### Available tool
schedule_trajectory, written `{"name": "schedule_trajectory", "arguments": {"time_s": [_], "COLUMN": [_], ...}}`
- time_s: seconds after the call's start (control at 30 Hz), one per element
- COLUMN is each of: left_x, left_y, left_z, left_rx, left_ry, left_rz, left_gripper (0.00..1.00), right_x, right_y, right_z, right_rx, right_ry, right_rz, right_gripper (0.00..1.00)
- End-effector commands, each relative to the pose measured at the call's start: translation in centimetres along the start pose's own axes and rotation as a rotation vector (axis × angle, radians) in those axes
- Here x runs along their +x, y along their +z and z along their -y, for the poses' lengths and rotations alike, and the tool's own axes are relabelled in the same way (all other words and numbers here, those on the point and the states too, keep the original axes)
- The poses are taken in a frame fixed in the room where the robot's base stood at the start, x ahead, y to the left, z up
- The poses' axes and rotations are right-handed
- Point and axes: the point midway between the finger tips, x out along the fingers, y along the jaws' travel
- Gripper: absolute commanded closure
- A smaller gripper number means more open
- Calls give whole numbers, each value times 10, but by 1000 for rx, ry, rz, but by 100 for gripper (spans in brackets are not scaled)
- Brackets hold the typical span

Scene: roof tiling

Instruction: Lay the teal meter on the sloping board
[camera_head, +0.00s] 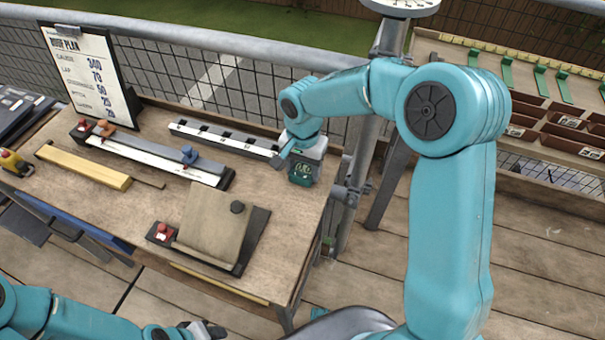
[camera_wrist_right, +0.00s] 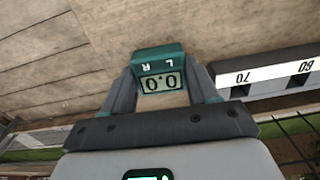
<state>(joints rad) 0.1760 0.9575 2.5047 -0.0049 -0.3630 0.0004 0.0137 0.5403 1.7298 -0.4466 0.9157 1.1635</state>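The teal meter (camera_head: 303,172) is at the back right corner of the workbench. It also shows in the right wrist view (camera_wrist_right: 160,68), its display reading 0.0. My right gripper (camera_head: 301,152) comes down on it from above, with one finger against each side; it looks shut on the meter. I cannot tell whether the meter touches the bench. The tan sloping board (camera_head: 210,225) lies tilted on a dark base near the bench's front right, with a round dark knob on its upper right. My left gripper (camera_head: 208,330) is at the bottom edge, partly cut off; its opening is unclear.
A marked gauge rail (camera_head: 223,136) lies beside the meter and shows in the wrist view. A long rule with a blue slider (camera_head: 158,158), a yellow wooden bar (camera_head: 82,166) and a plan board (camera_head: 92,75) are further left. Bare bench lies between meter and board.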

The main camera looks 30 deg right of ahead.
Motion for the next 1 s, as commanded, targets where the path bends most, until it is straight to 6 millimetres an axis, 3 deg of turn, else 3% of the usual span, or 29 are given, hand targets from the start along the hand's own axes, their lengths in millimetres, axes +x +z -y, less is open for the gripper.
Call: {"name": "schedule_trajectory", "arguments": {"time_s": [0.27,1.0], "left_x": [-2,-40], "left_y": [0,1], "left_z": [-1,-15], "left_rx": [0,0], "left_ry": [0,0], "left_rz": [0,0], "left_gripper": [57,57], "right_x": [-3,-61], "right_y": [0,0], "right_z": [0,0], "right_rx": [0,0], "right_ry": [1,0], "right_rz": [0,0], "right_gripper": [65,65]}}
